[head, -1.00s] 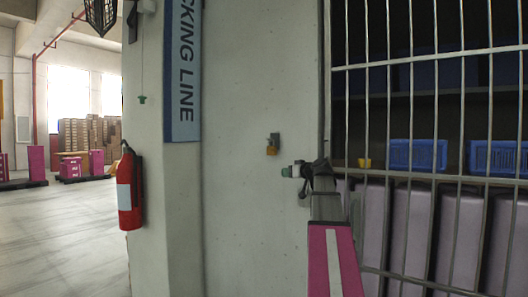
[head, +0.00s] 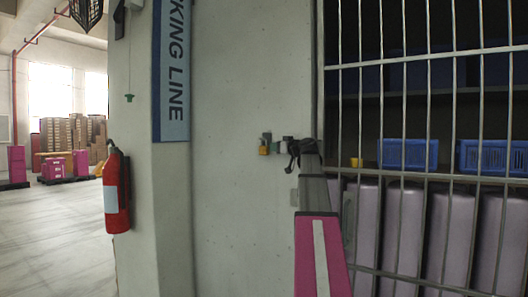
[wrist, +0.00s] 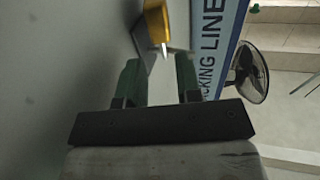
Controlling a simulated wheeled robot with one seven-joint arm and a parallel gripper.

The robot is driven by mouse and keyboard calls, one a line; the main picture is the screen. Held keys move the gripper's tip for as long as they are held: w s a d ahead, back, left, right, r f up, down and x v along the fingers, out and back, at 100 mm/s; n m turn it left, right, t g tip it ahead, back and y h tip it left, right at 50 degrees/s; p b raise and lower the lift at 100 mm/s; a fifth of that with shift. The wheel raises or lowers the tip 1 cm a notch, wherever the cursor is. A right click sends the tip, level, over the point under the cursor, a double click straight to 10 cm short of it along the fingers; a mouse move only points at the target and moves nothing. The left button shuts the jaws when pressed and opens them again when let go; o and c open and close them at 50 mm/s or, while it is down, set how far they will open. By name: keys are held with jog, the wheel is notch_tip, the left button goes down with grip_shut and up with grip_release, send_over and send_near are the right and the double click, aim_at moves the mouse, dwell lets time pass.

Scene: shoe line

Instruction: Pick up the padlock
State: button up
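The padlock (head: 263,150) has a small yellow body and hangs at a grey fitting (head: 267,137) on the pale wall. In the wrist view the padlock (wrist: 157,20) is at the top edge, cut off by the frame, with a pale metal part pointing down toward the gap between my fingers. My gripper (wrist: 158,62) has two dark green fingers, spread apart with nothing between them. The padlock lies just beyond the fingertips. In the head view my gripper (head: 278,142) is just right of the padlock, and its fingers are too small there to separate clearly.
A metal grille (head: 400,175) stands to the right, with blue crates (head: 408,153) behind it. A red fire extinguisher (head: 116,190) and a blue hanging sign (head: 171,75) are to the left. The wall around the padlock is bare.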

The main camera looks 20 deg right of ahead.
aim_at(268, 147)
jog(key=x, duration=0.4)
jog(key=shift+w+a+f, duration=0.1)
jog(key=shift+w+a, duration=0.1)
jog(key=shift+w, duration=0.15)
grip_shut()
jog(key=s+a+r, duration=0.1)
jog(key=s+a, duration=1)
jog(key=a, duration=0.3)
jog(key=shift+r, duration=0.3)
